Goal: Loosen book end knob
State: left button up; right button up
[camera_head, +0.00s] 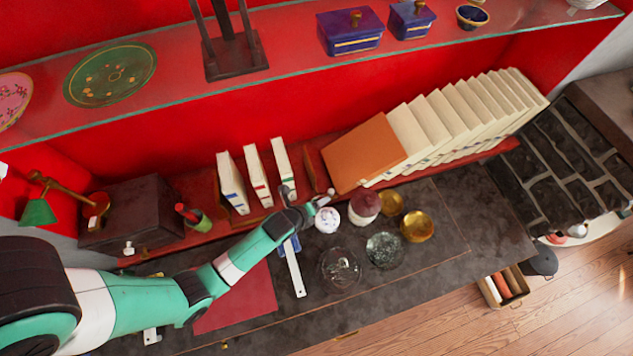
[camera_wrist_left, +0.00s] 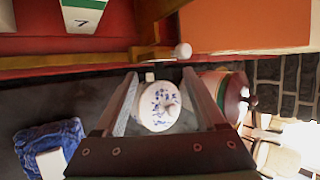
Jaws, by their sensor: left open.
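The small pale round book end knob (camera_wrist_left: 183,50) shows in the left wrist view just beyond my left gripper's fingertips, a little to the right. It sits in front of the wooden book end rail (camera_wrist_left: 150,54). In the head view the knob (camera_head: 331,191) is a tiny pale spot near the end of my left arm. My left gripper (camera_wrist_left: 161,75) is open, with nothing held between its fingers. It also shows in the head view (camera_head: 315,203), small, at the front of the low red shelf. My right gripper is in neither view.
A white lidded pot with blue marks (camera_wrist_left: 158,105) shows between and below my fingers. A dark red pot (camera_head: 364,205), brass pots (camera_head: 416,226) and glass pots (camera_head: 384,250) stand close right. Leaning books (camera_head: 430,120) and an orange book (camera_head: 362,153) fill the shelf.

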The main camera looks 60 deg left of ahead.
pick_arm(q)
jog(key=shift+f, duration=0.1)
grip_shut()
dwell(0.3)
jog(key=shift+s+a+f+t+b, duration=0.1)
jog(key=shift+f+t+b, duration=0.25)
jog(key=shift+t+b, duration=0.45)
jog(key=t+b, duration=0.1)
jog(key=b, duration=0.3)
jog(key=n+t+b, duration=0.1)
jog(key=t+b, duration=0.1)
jog(key=b, duration=0.3)
jog(key=f+t+b, duration=0.1)
jog(key=b, duration=0.4)
jog(key=shift+s+n+h, duration=0.25)
jog(key=shift+n+h, duration=0.05)
jog(key=shift+h, duration=0.1)
jog(key=shift+r+t+b, duration=0.2)
jog(key=shift+t+b, duration=0.2)
jog(key=shift+t, duration=0.1)
jog(key=shift+r, duration=0.1)
